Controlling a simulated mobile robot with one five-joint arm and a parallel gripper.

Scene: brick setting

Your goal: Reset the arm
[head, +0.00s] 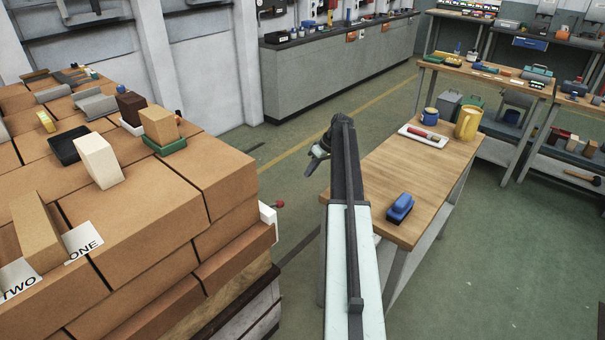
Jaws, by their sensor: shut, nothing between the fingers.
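My arm reaches forward through the middle of the head view, between the box stack and the wooden table. My gripper (317,155) is at its far end, angled down to the left, small and partly hidden by the arm. It is shut with nothing in it. It is apart from the table and the boxes, over the gap between them.
On the left, stacked cardboard boxes (210,158) carry several blocks and paper labels "ONE" and "TWO". Green floor lies open beyond.

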